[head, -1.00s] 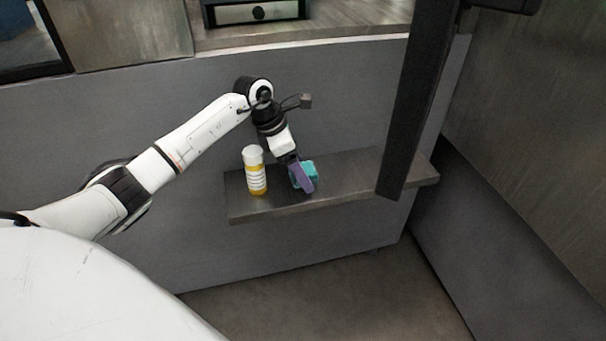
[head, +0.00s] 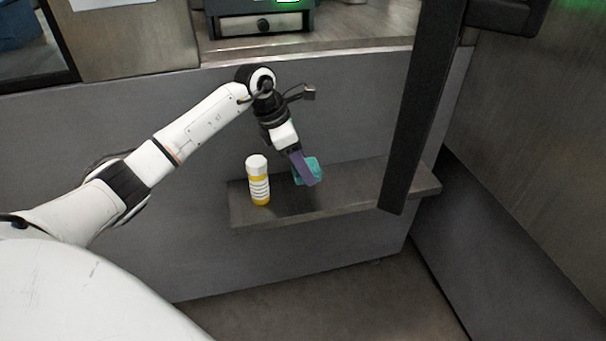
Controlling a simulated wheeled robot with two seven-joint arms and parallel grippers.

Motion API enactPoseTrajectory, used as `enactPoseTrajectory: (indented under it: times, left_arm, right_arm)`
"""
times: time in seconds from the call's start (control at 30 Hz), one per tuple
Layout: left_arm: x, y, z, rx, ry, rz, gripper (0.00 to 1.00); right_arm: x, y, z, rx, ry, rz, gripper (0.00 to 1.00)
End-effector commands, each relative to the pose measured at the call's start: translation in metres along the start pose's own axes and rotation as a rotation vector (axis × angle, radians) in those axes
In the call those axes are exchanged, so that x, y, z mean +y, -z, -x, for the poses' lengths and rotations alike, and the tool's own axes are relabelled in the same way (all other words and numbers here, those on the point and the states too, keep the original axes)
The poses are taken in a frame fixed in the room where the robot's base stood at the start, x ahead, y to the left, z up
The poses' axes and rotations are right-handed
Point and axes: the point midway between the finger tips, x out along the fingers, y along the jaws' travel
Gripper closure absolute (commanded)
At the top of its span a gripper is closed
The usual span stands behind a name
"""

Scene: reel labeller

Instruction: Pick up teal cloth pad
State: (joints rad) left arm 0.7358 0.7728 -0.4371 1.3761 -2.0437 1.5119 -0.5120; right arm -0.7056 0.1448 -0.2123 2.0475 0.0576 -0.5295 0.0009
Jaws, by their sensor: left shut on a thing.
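The teal cloth pad (head: 314,165) is at the purple fingers of my left gripper (head: 306,172), in the middle of the head view. The gripper is shut on the pad, and one finger hides part of it. The pad appears a little above the grey shelf (head: 350,196), toward its back edge. My right gripper is not in view.
A white and yellow bottle (head: 258,180) stands upright on the shelf, just left of the pad. A dark upright post (head: 420,110) rises in front of the shelf's right part. A counter with a dark machine (head: 262,22) is above.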

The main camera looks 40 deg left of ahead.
Motion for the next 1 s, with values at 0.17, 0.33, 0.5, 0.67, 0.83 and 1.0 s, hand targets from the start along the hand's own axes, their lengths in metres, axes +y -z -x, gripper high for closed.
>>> enactPoseTrajectory:
  times: [0.17,0.33,0.5,0.67,0.83,1.0]
  left_arm:
    - [0.002,-0.022,0.052,-0.004,-0.006,-0.003,0.75]
    - [0.001,-0.042,0.1,-0.004,-0.006,-0.001,0.75]
    - [0.001,-0.061,0.146,-0.005,-0.005,-0.001,0.75]
    - [0.001,-0.076,0.182,-0.003,-0.003,-0.001,0.75]
    - [0.0,-0.086,0.205,-0.001,-0.001,0.0,0.75]
    - [0.0,-0.089,0.216,0.001,0.0,0.001,0.75]
  right_arm:
    - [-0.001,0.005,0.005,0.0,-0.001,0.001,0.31]
    - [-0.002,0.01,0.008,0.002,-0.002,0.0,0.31]
    - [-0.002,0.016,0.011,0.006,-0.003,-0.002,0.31]
    - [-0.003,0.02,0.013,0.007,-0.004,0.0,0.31]
    - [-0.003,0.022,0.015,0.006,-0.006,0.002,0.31]
    - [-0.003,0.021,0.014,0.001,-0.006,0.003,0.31]
